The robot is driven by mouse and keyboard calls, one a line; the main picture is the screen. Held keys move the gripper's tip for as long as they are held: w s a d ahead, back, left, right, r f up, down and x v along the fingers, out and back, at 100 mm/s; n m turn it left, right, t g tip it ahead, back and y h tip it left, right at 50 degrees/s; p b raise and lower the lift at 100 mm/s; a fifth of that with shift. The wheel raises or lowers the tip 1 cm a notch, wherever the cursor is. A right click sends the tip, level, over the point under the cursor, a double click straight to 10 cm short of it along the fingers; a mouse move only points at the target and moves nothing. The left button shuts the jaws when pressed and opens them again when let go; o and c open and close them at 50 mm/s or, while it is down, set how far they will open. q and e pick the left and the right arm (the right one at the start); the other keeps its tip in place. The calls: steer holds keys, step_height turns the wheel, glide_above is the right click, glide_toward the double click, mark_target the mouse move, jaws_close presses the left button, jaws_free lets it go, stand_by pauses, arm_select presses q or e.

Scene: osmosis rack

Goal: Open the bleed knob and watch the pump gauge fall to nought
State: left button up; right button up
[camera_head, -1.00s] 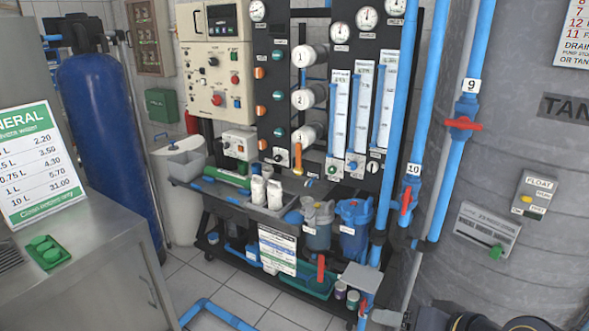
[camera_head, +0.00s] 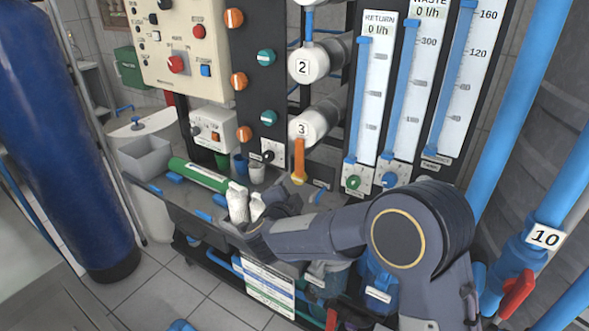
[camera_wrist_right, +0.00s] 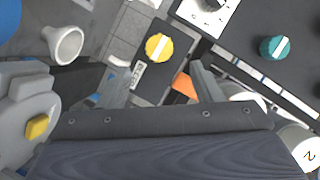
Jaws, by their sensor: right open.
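A yellow knob with a white stripe (camera_wrist_right: 159,47), probably the bleed knob, is on a dark panel in the right wrist view. No round dial gauge is in view now. My left gripper is not in view.
A teal knob (camera_wrist_right: 276,47) is nearby. Blue pipes (camera_head: 519,105) and a red-handled valve (camera_head: 517,293) are at the right.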

mark_target(297, 180)
steer(key=x, duration=0.8)
steer(key=shift+f+p, duration=0.1)
steer(key=shift+p, duration=0.2)
steer(key=c, duration=1)
steer(key=n+p, duration=0.1)
steer(key=p, duration=0.3)
steer(key=n+g+h+p, duration=0.1)
steer(key=p, duration=0.3)
steer(key=n+g+p, duration=0.1)
steer(key=p, duration=0.3)
steer(key=shift+a+r+n+h, duration=0.15)
steer(key=shift+r+n+h, duration=0.15)
steer(key=shift+n, duration=0.1)
steer(key=shift+f+n+p, duration=0.2)
steer(key=shift+n+p, duration=0.3)
steer(key=shift+p, duration=0.3)
steer(key=o, duration=1)
